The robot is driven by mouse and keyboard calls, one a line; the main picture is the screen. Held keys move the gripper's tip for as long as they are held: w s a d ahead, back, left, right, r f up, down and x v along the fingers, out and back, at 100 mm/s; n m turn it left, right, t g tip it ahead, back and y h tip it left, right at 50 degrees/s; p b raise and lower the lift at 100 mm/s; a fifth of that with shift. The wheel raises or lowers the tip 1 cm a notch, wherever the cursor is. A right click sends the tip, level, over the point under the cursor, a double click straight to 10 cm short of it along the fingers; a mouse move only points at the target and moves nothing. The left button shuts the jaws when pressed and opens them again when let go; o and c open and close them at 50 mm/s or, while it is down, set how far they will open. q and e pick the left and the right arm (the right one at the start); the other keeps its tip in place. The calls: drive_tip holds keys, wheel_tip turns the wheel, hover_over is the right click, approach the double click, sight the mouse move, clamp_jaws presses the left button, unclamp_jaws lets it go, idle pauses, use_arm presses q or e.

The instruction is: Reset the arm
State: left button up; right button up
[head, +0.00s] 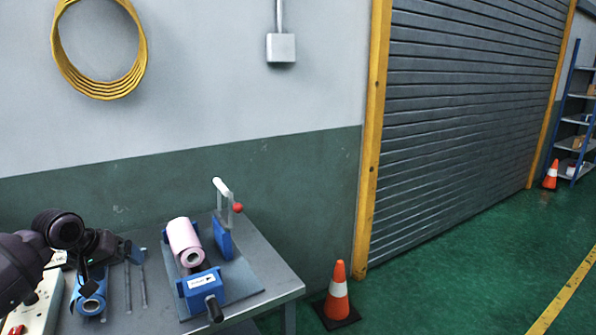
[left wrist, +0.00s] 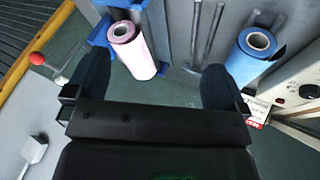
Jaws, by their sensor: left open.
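My left arm comes in from the left in the head view. Its dark gripper (head: 106,262) is above the left part of the grey table, near a blue film roll (head: 90,297). In the left wrist view its two fingers (left wrist: 155,66) are spread wide with nothing held between them. A pink roll (head: 185,241) sits in a blue holder on the table; it also shows in the left wrist view (left wrist: 131,50), beyond the gap between the fingers. The blue roll also shows there (left wrist: 250,58), by the right finger. My right gripper is not in view.
The holder's base plate (head: 248,281) has a lever with a red knob (head: 238,208). Thin metal rods (head: 143,280) lie left of it. A pale control box with buttons (head: 42,300) is at the table's left. A traffic cone (head: 338,293) stands right of the table on green floor.

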use_arm(q)
drive_tip(key=s+d+f+m+t, duration=0.4)
drive_tip(key=d+f+m+t, duration=0.4)
drive_tip(key=d, duration=0.3)
drive_tip(key=s+d+f+n+y, duration=0.1)
drive_tip(key=s+f, duration=0.4)
drive_tip(key=s, duration=0.4)
drive_tip(key=s+d+f+n+g+y, duration=0.1)
drive_tip(key=s+f, duration=0.5)
drive_tip(key=s, duration=0.3)
drive_tip(key=s+d+f+n+g+y, duration=0.1)
drive_tip(key=s+f, duration=0.5)
drive_tip(key=s, duration=0.3)
drive_tip(key=shift+s+d+f+n, duration=0.2)
drive_tip(key=shift+s+n, duration=0.15)
drive_tip(key=shift+n, duration=0.05)
